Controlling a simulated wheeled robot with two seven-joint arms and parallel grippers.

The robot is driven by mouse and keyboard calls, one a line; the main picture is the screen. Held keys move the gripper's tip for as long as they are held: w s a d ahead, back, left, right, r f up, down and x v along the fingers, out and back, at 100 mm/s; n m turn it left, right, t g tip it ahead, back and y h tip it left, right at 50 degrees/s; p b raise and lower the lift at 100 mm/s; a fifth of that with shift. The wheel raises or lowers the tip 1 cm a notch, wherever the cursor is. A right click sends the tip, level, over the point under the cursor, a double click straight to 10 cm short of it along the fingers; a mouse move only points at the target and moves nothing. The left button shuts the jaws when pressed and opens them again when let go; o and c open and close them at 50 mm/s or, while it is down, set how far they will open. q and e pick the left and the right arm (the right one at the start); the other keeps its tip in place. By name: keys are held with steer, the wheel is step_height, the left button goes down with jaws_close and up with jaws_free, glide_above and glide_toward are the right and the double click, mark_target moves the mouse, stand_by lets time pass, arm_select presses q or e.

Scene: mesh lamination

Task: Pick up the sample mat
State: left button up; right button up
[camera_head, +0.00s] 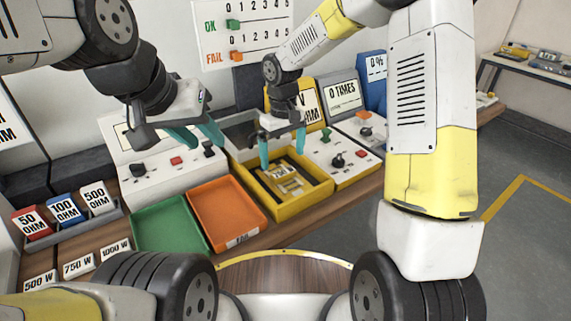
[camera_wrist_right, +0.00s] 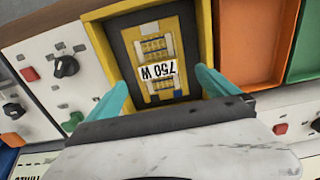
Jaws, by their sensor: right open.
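The sample mat (camera_head: 284,181) is a yellow heating-mat piece lying in the dark-floored yellow tray (camera_head: 258,197). In the right wrist view the mat (camera_wrist_right: 148,47) carries a label reading 750 W upside down, and the yellow tray (camera_wrist_right: 107,58) surrounds it. My right gripper (camera_head: 282,154) is open and empty above the tray, with its teal fingers pointing down. In the wrist view its fingers (camera_wrist_right: 161,84) are on either side of the mat's near end, apart from it. My left gripper (camera_head: 203,141) is open and empty, above the control panel and the green tray.
An orange tray (camera_head: 229,211) and a green tray (camera_head: 168,229) stand left of the yellow tray. A white control box with knobs (camera_head: 341,154) stands to its right. Coloured OHM blocks (camera_head: 66,211) stand at the left, with white wattage blocks (camera_head: 78,265) in front.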

mark_target(283, 172)
steer(key=f, duration=0.6)
steer(key=shift+w+f, duration=0.2)
steer(key=c, duration=1.5)
steer(key=shift+c, duration=0.5)
steer(key=shift+r, duration=0.15)
